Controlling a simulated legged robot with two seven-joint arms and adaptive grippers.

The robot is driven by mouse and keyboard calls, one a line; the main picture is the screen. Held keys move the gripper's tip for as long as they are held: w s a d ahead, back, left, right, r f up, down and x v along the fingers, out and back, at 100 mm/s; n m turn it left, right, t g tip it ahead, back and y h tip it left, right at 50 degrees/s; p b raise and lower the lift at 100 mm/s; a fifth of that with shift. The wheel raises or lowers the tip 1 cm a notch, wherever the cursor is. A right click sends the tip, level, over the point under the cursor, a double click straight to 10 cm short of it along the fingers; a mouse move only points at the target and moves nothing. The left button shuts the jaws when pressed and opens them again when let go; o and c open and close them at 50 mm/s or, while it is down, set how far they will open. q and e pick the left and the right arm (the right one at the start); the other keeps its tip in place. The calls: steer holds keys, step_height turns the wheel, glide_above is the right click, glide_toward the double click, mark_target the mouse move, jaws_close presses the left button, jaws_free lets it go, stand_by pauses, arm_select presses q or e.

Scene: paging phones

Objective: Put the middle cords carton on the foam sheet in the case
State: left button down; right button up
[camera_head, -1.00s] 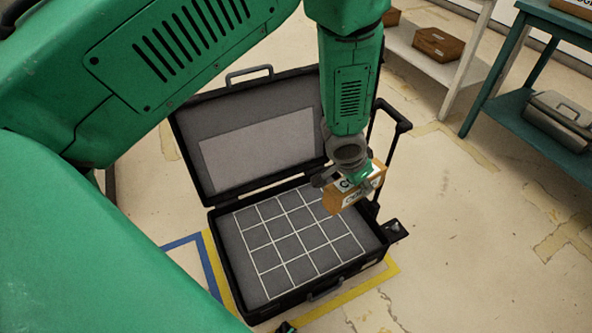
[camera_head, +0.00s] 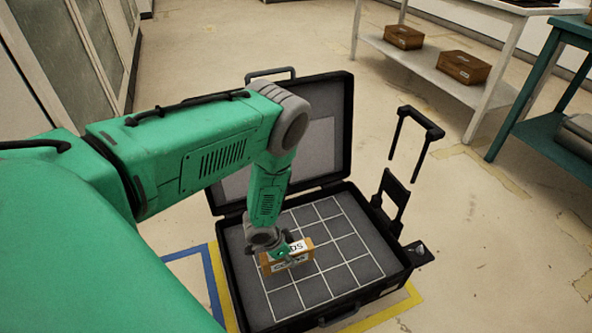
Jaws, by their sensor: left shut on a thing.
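The cords carton (camera_head: 292,263) is a small brown box with white labels. My left gripper (camera_head: 286,246) is shut on it from above. It is inside the open black case (camera_head: 243,290), over the left part of the grey foam sheet (camera_head: 343,262), which is marked with a white grid. The carton is low over the foam; I cannot tell whether it touches. The gripper and wrist hide part of the carton and some foam behind it. My right gripper is not in view.
The case's raised lid (camera_head: 335,130) stands behind my arm. A pull handle (camera_head: 418,124) rises at the case's right. Two brown cartons (camera_head: 404,37) (camera_head: 463,67) sit on a white shelf at the back right. Most of the foam is clear.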

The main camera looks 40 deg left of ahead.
arm_select(q)
step_height(320, 180, down, 2)
steer(key=shift+a+f+b, duration=0.1)
steer(key=shift+f+b, duration=0.1)
steer(key=shift+b, duration=0.1)
step_height(320, 180, down, 4)
steer(key=shift+r+b, duration=0.15)
steer(key=shift+b, duration=0.85)
steer(key=shift+w+r, duration=0.1)
steer(key=c, duration=1)
jaws_free()
steer(key=shift+o, duration=0.2)
